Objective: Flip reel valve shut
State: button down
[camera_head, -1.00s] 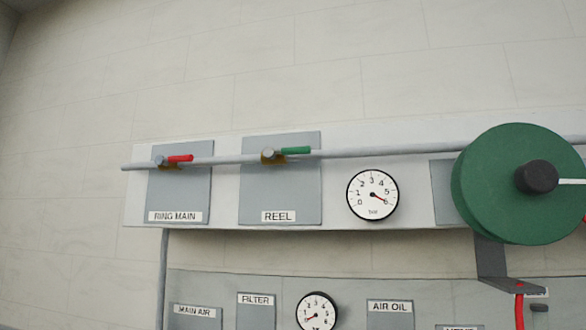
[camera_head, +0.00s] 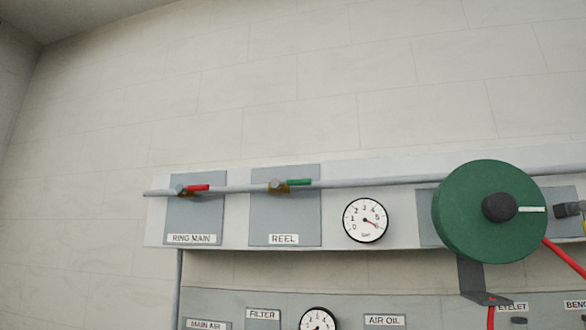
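The reel valve sits on the grey pipe above the REEL label (camera_head: 284,239). Its green handle (camera_head: 299,182) points right, lying along the pipe, and its body (camera_head: 278,187) is brass-coloured with a grey hub. A grey backing plate (camera_head: 285,214) is behind it. My gripper does not show in this view, so its place relative to the valve cannot be seen.
The ring main valve's red handle (camera_head: 198,188) lies along the same pipe, to the left. A pressure gauge (camera_head: 365,220) and a large green hose reel (camera_head: 462,215) are to the right. A lower panel (camera_head: 350,309) runs along the bottom. The wall above is bare.

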aim_at(276, 183)
jog(key=k, duration=1)
jog(key=z, duration=0.3)
jog(key=i, duration=1.6)
jog(key=u, duration=0.45)
jog(key=i, duration=0.6)
jog(key=u, duration=0.45)
